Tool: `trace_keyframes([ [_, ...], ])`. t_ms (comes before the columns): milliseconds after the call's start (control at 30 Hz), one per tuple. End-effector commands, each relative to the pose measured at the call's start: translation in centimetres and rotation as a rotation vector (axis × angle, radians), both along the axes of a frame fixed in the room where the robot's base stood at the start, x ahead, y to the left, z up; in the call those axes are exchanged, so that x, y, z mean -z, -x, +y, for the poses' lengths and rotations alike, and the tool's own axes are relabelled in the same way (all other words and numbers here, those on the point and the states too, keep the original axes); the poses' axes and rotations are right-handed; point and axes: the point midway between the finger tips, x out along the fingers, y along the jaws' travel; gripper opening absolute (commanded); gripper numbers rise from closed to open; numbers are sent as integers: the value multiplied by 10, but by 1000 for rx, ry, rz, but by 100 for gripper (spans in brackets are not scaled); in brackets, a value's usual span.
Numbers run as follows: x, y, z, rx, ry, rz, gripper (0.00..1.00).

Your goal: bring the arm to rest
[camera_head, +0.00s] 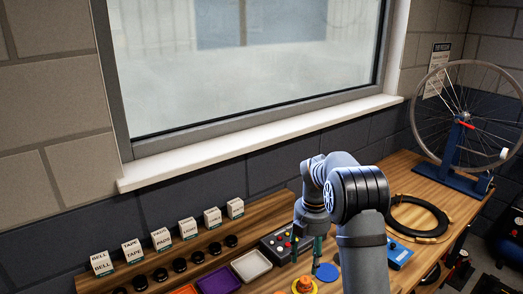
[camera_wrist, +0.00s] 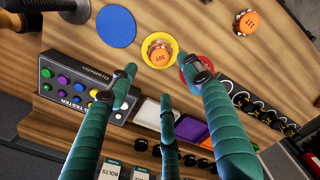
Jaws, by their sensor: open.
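My gripper (camera_head: 309,245) hangs fingers-down over the bench, in front of the button box in the head view. Its teal fingers also show in the wrist view (camera_wrist: 166,82), spread apart with nothing between them. My gripper is open and empty. The wooden bench (camera_wrist: 200,20) lies beyond the fingertips. My grey arm covers part of the bench in the head view.
Near the fingers are a button box (camera_wrist: 82,88), a blue disc (camera_wrist: 116,26), a yellow dish (camera_wrist: 173,42) with an orange piece, and a red dish (camera_wrist: 190,63). White (camera_head: 251,265) and purple (camera_head: 219,279) trays stand left. A wheel stand (camera_head: 452,150) stands right.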

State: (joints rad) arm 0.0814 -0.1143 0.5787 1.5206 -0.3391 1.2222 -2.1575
Motion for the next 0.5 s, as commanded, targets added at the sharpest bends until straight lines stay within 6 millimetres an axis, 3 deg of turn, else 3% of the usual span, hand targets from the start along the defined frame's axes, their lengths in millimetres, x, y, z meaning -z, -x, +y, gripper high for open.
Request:
trace_keyframes([
  [400, 91, 1, 0, 2, -1, 4, 50],
  [500, 73, -2, 0, 1, 0, -8, 50],
])
